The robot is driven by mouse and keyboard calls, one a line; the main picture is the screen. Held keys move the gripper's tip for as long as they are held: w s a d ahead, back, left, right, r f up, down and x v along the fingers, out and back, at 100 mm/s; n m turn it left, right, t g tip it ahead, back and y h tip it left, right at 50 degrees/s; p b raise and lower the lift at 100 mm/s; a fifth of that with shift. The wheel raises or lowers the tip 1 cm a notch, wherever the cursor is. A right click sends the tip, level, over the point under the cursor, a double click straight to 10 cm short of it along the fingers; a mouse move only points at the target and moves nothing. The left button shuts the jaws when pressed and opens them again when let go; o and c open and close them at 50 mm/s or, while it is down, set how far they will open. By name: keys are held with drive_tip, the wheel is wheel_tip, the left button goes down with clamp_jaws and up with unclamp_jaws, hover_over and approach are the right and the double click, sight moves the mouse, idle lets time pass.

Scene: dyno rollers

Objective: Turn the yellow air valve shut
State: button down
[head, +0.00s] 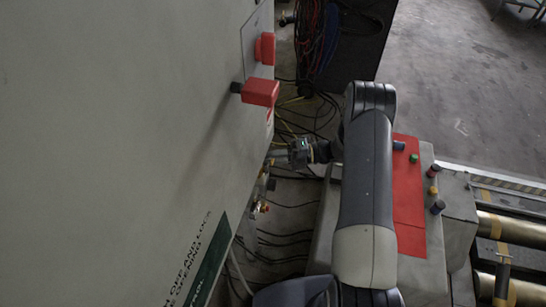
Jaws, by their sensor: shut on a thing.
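My gripper (276,156) reaches left from the end of my arm to the right side of the big grey cabinet. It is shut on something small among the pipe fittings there. The grip is at the place of the yellow air valve, but the fingers and the cabinet edge hide nearly all of the valve. I cannot make out its handle or the angle it stands at. Just below the gripper, small brass and orange-red fittings (262,207) show on the pipework, apart from the fingers.
The grey cabinet (120,130) fills the left, with red switch boxes (261,92) above the gripper. Black cables (285,240) lie on the floor below. A red control panel (408,200) with several buttons and metal rollers (512,232) stand right of my arm. Open floor (460,80) is at upper right.

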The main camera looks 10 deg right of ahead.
drive_tip(key=shift+f+m, duration=0.25)
drive_tip(key=shift+m, duration=0.25)
drive_tip(key=c, duration=1.3)
unclamp_jaws()
drive_tip(key=shift+c, duration=0.2)
drive_tip(key=shift+d, duration=0.1)
drive_tip(key=d+b, duration=0.2)
drive_tip(key=d, duration=0.8)
drive_tip(key=shift+d, duration=0.4)
drive_tip(key=shift+a, duration=0.15)
drive_tip(key=a+p, duration=0.2)
drive_tip(key=a, duration=0.8)
drive_tip(key=shift+a+r, duration=0.1)
drive_tip(key=shift+a, duration=0.25)
drive_tip(key=shift+d, duration=0.15)
